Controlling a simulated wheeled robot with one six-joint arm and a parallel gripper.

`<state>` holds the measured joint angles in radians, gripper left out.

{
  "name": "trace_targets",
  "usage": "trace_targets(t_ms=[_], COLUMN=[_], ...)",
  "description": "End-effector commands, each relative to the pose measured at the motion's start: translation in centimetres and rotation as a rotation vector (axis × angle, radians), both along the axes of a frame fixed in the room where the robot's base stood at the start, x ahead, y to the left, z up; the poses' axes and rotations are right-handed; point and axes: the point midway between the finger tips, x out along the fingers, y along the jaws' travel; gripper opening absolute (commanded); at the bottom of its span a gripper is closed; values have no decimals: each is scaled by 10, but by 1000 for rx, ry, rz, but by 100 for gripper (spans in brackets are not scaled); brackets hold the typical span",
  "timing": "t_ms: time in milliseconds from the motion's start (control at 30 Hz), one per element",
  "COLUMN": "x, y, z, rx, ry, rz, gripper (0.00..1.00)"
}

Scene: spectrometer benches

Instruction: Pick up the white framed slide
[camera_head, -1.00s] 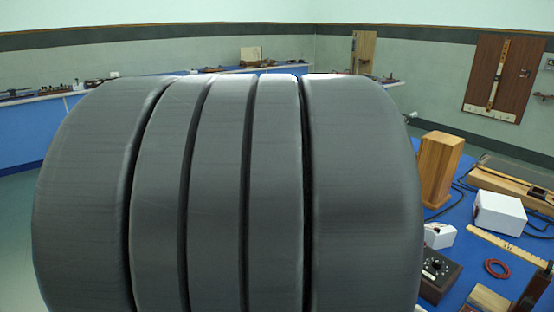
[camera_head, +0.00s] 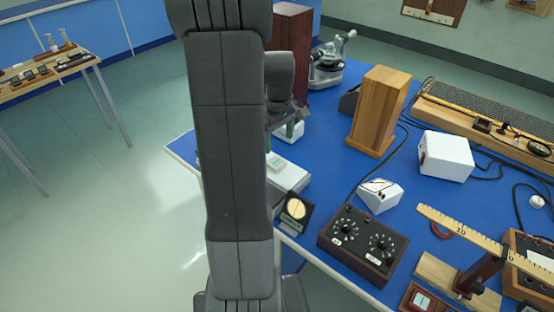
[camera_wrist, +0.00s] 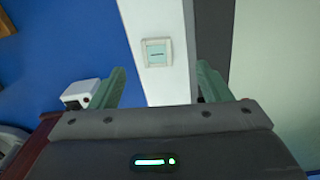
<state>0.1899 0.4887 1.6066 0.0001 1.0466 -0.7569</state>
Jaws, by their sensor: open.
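The white framed slide (camera_wrist: 157,52) is a small square with a pale frame and a pale green centre bearing a dark mark. In the wrist view it lies on a long white block, ahead of my gripper and between the lines of its fingers. It also shows in the head view (camera_head: 275,160), small, on the white block (camera_head: 289,178) near the blue table's edge, just right of my arm. My gripper (camera_wrist: 160,90) has two green fingers, wide apart with nothing between them. In the head view my gripper (camera_head: 287,120) hangs above the table, partly hidden by my arm.
A dark box with two dials (camera_head: 362,243), a white meter (camera_head: 379,195) and a wooden block (camera_head: 378,112) stand to the right on the blue table. A small round-dial instrument (camera_head: 295,213) is by the front edge. Open floor lies left of the table.

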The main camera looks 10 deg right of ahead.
Motion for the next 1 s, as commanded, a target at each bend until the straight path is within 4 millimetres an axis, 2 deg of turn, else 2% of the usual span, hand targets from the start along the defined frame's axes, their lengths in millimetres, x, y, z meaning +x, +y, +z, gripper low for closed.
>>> trace_targets(t_ms=[33, 200, 467, 800, 1000], x=[-1, 0, 1, 7, 7], y=[0, 0, 0, -2, -2], z=[-12, -39, -55, -95, -101], rx=[1, 1, 0, 0, 0], ry=[6, 3, 1, 1, 0], rz=[0, -1, -1, -1, -1], gripper=[71, 71, 71, 71, 71])
